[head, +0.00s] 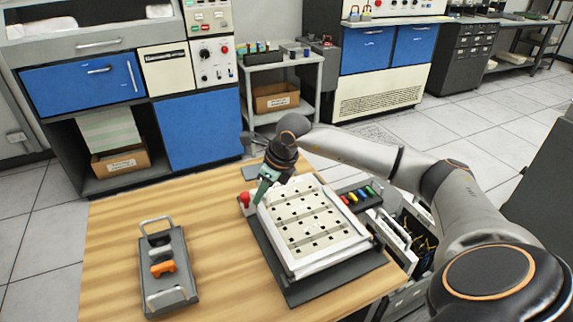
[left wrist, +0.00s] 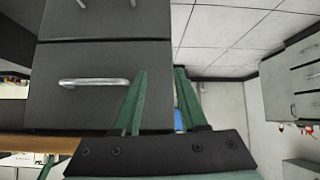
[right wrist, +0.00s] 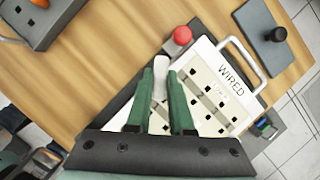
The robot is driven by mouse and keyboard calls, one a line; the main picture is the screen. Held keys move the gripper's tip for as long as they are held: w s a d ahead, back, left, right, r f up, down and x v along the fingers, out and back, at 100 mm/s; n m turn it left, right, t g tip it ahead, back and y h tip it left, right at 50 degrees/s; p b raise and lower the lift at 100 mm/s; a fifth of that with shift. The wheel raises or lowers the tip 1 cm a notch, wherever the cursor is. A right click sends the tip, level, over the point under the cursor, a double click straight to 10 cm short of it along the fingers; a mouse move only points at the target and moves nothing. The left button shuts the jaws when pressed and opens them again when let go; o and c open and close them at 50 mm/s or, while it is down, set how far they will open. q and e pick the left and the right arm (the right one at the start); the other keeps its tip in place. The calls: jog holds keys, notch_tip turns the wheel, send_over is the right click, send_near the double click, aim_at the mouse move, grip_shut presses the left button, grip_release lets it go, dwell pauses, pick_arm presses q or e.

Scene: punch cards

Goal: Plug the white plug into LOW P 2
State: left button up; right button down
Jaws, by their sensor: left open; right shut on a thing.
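A white panel (head: 308,222) with rows of black sockets lies in a dark tray on the wooden table. It also shows in the right wrist view (right wrist: 222,85), with the word WIRED on it. I cannot read a LOW P 2 label. My right gripper (head: 264,190) is at the panel's far left corner. In the right wrist view the right gripper (right wrist: 166,68) is shut on the white plug (right wrist: 160,78), which is partly hidden between the green fingers. I cannot tell whether the plug touches the panel. My left gripper (left wrist: 160,72) is open and empty, away from the table top.
A red knob (head: 245,199) stands beside the panel's far left corner. A grey tray (head: 178,245) with an orange piece (head: 163,268) lies at the left. A dark rack (head: 345,192) of coloured plugs is right of the panel. Bare table lies between tray and panel.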

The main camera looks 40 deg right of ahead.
jog(key=d+r+m+h+p, duration=0.1)
jog(key=d+r+m+h, duration=0.15)
jog(key=d+m, duration=0.5)
jog(key=b, duration=0.4)
send_over(284, 198)
jog(key=s, duration=0.1)
jog(key=shift+m+h, duration=0.35)
jog(key=shift+s+a+f, duration=0.1)
jog(key=shift+f, duration=1.3)
jog(key=shift+s+a+f, duration=0.1)
jog(key=shift+f, duration=1.25)
jog(key=shift+p, duration=0.3)
jog(key=shift+f+b, duration=0.25)
jog(key=shift+b, duration=0.05)
jog(key=shift+f+b, duration=0.8)
jog(key=shift+f, duration=0.2)
jog(key=c, duration=0.7)
grip_release()
